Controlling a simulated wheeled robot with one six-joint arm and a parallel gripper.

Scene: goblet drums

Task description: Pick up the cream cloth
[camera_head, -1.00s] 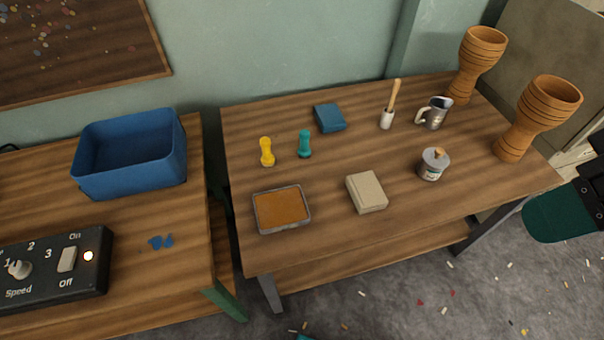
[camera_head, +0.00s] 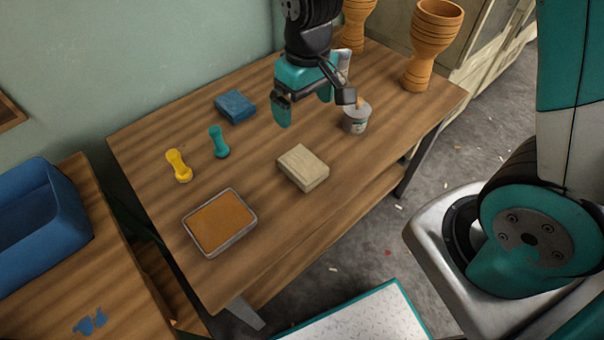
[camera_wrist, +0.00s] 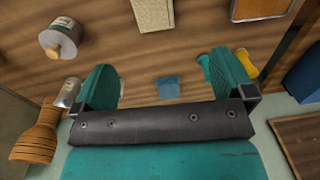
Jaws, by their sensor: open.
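The cream cloth (camera_head: 303,167) is a folded block lying flat near the front middle of the wooden table (camera_head: 150,140). In the wrist view the cloth (camera_wrist: 153,14) shows at the top edge, partly cut off, beyond the fingertips. My gripper (camera_head: 306,102) is above the table, behind the cream cloth and apart from it. Its teal fingers are spread, and in the wrist view the gripper (camera_wrist: 166,72) has nothing between them but the table and a blue cloth (camera_wrist: 167,87) further below.
Left of the cream cloth are an orange-filled tray (camera_head: 220,222), a yellow shaker (camera_head: 179,166) and a teal one (camera_head: 218,142). A lidded pot (camera_head: 356,118) stands to its right. Two goblet drums (camera_head: 432,45) stand at the far right. A blue bin (camera_head: 40,220) sits on the left table.

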